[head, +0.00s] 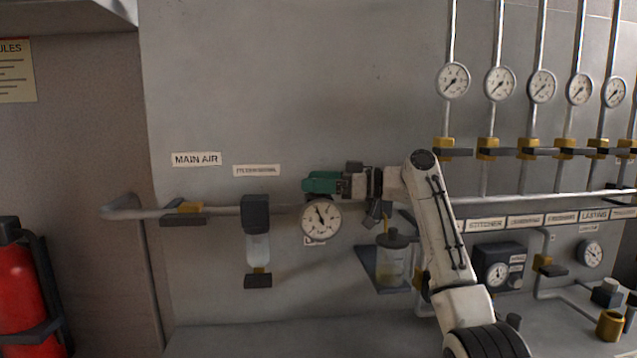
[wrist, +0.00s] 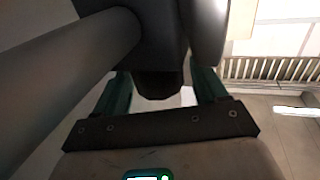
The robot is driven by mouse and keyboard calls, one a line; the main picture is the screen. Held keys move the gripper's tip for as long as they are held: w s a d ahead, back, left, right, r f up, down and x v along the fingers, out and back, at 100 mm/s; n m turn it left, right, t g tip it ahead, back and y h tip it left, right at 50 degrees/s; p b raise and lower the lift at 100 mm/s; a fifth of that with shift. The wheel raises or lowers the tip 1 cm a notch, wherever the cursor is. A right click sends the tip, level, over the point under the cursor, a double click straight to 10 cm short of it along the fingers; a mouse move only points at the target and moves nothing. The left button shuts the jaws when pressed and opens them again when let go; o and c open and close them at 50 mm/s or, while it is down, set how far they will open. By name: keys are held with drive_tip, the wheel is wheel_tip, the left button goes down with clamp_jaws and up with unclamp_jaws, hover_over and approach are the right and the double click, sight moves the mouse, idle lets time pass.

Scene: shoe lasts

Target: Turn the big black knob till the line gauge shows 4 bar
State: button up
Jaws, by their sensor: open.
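The line gauge (head: 320,219) is a round white dial on the main air line, left of my arm in the head view. Its needle points up and slightly left; its figures are too small to read. My gripper (head: 320,182), with green fingers, is just above the gauge and hides the big black knob in the head view. In the wrist view, a dark knob-like part (wrist: 158,84) shows between the two green fingers of my gripper (wrist: 160,92). The fingers stand open on either side of it; whether they touch it I cannot tell.
A grey pipe (head: 226,211) runs along the wall to a filter bowl (head: 259,247), left of the gauge. A lubricator bowl (head: 391,265) stands between the gauge and my arm. Several small gauges and yellow valves line the right. The wall above my gripper is clear.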

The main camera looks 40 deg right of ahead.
drive_tip(key=b+v, duration=0.2)
drive_tip(key=v, duration=0.9)
